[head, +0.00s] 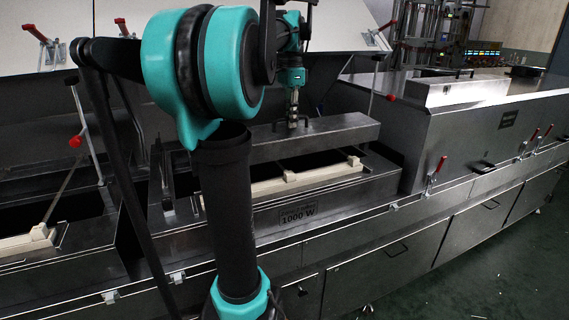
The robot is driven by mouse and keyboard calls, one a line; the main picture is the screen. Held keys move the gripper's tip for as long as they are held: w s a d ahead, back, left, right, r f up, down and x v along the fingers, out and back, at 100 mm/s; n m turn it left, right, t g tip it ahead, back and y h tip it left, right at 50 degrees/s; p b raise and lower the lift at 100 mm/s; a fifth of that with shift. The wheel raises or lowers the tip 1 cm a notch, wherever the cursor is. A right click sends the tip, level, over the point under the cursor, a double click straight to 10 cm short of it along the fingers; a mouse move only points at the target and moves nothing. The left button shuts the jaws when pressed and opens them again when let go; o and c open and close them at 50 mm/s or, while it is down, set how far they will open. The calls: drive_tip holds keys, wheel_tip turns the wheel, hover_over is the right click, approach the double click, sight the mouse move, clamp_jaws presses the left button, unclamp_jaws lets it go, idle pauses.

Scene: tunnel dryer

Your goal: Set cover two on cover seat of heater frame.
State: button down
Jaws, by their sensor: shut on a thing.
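Cover two, a long grey metal lid (335,133), is over the back part of the heater frame. The heater frame (350,200) is a metal box marked 1000 W with an open top. Cream bars (290,178) show inside its opening, in front of the lid. My gripper (292,122) points down and is shut on the lid's handle at the top. The lid looks about level. I cannot tell whether it touches the frame's rim or hangs above it.
A second open bay (30,240) with cream bars lies at the left. A closed dryer section (470,120) with a box-shaped cover (458,92) stands at the right. Red-handled clamps (437,170) stick up along the front. Raised hood panels stand behind.

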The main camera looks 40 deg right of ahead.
drive_tip(key=shift+a+f, duration=0.1)
drive_tip(key=shift+f, duration=6.7)
drive_tip(key=c, duration=1.6)
unclamp_jaws()
drive_tip(key=shift+w, duration=0.1)
drive_tip(key=shift+r, duration=0.1)
drive_tip(key=r, duration=1.2)
drive_tip(key=shift+w, duration=0.2)
drive_tip(key=shift+f, duration=0.1)
